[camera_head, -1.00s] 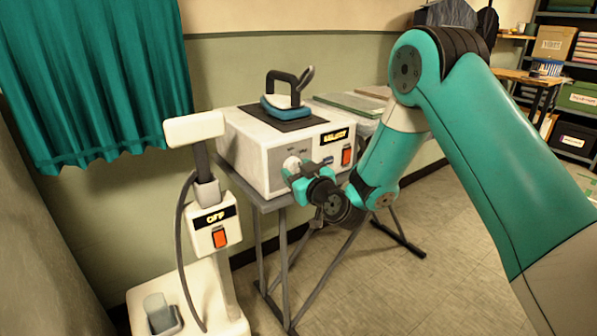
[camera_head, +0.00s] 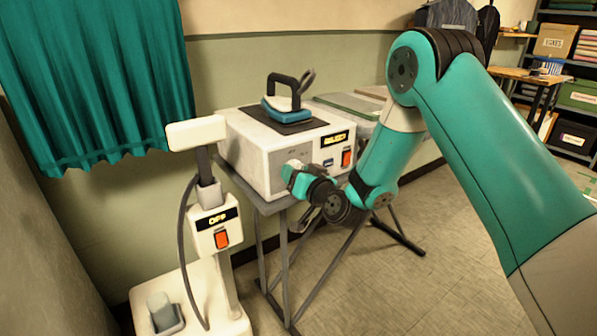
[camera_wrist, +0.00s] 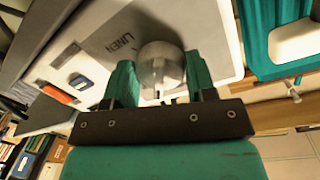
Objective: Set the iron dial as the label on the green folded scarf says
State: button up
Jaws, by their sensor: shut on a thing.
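The iron station (camera_head: 259,167) is a white box on a grey stand, with the iron (camera_head: 285,100) resting on the dark pad on top. Its display (camera_head: 335,139) is lit with yellow text too blurred to be sure of. My gripper (camera_head: 296,172) is at the front face and covers the dial in the head view. In the wrist view the round silver dial (camera_wrist: 161,68) sits between the two green fingers (camera_wrist: 158,85), and my gripper is shut on it. The word LINEN is printed beside the dial. I do not see the green folded scarf or its label clearly.
A red switch (camera_head: 347,158) and a small blue button are right of the dial. A white steamer (camera_head: 214,228) with an OFF display stands at the left, close to the stand. Shelves (camera_head: 572,70) with boxes are at the far right. The floor at right is clear.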

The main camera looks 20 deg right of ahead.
jog(key=m, duration=0.3)
jog(key=m+p, duration=0.1)
jog(key=m, duration=0.2)
jog(key=shift+r+y, duration=0.2)
jog(key=shift+y, duration=0.1)
jog(key=m+p, duration=0.1)
jog(key=m, duration=0.5)
jog(key=shift+d+g, duration=0.1)
jog(key=shift+g, duration=0.2)
jog(key=shift+y, duration=0.4)
jog(key=o, duration=0.9)
jog(key=b+v, duration=1.7)
jog(key=b, duration=0.6)
jog(key=shift+s+r, duration=0.1)
jog(key=shift+s, duration=0.1)
